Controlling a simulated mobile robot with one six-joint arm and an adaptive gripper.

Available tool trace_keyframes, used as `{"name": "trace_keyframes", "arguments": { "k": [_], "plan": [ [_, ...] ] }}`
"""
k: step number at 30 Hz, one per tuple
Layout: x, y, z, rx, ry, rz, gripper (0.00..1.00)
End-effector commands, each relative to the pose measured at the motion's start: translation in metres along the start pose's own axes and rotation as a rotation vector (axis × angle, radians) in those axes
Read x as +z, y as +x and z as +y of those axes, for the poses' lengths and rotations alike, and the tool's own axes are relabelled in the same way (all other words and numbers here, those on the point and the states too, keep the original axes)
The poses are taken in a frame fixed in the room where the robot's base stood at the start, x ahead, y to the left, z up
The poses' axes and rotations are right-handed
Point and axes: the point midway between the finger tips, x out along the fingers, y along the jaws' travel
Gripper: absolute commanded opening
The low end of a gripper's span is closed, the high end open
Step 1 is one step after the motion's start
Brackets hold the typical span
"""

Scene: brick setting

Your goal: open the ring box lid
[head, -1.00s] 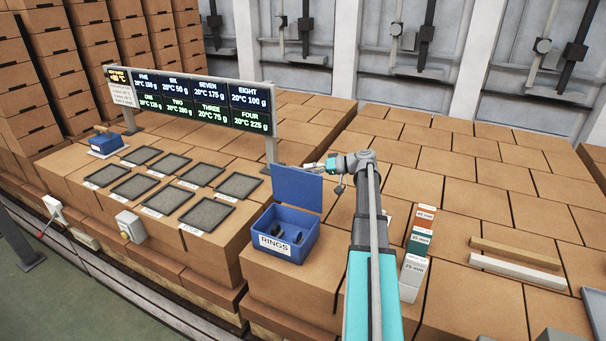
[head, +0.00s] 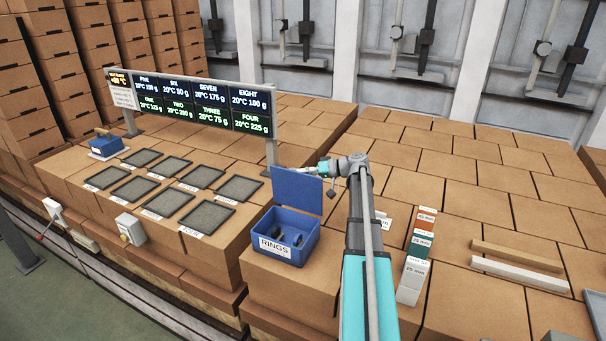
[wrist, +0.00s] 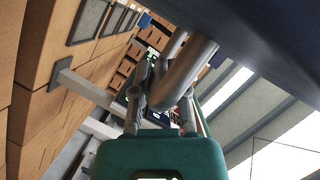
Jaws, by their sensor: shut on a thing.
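The blue ring box (head: 283,248), labelled RINGS, stands on the cartons near the middle of the head view, with dark rings (head: 298,240) inside. Its blue lid (head: 298,190) stands up, open, at the back of the box. My gripper (wrist: 163,85) is shut on a curved metal handle (wrist: 190,72), beside the dark blue lid (wrist: 265,35) in the wrist view.
Several grey trays (head: 208,216) lie left of the box, below a display board (head: 200,103). Ring-size blocks (head: 413,270) stand to the right of my arm. Two bars (head: 515,254) lie farther right. A small blue box (head: 106,145) is at far left.

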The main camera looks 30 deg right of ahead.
Motion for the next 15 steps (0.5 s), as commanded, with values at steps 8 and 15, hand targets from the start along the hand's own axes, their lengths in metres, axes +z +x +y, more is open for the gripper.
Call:
{"name": "trace_keyframes", "arguments": {
  "k": [8, 15],
  "plan": [
    [-0.001, -0.001, 0.001, 0.0, 0.0, 0.002, 0.0],
    [-0.011, -0.004, 0.021, 0.001, 0.0, 0.002, 0.0]
  ]
}}
